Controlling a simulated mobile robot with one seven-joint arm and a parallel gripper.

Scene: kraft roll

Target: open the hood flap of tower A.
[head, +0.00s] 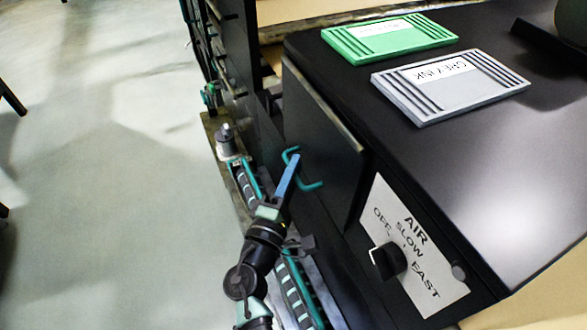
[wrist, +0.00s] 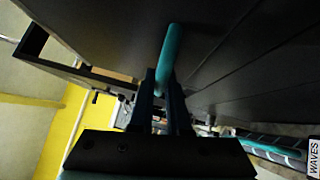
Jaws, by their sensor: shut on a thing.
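The hood flap (head: 325,140) is a dark panel on the side of a black hood in the head view. A teal bar handle (head: 311,185) stands out from its face. My gripper (head: 293,160) is at the handle, its blue fingers reaching up from below. In the wrist view my gripper (wrist: 166,85) is shut on the teal handle (wrist: 172,45), which runs up between the fingers to the dark panel. The flap's upper edge looks set off from the hood, but I cannot tell how far it stands open.
A green plate (head: 390,40) and a grey plate (head: 450,88) lie on the hood top (head: 490,160). A black knob (head: 388,262) sits on a white AIR label (head: 420,240) right of the flap. Open floor (head: 110,180) lies to the left.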

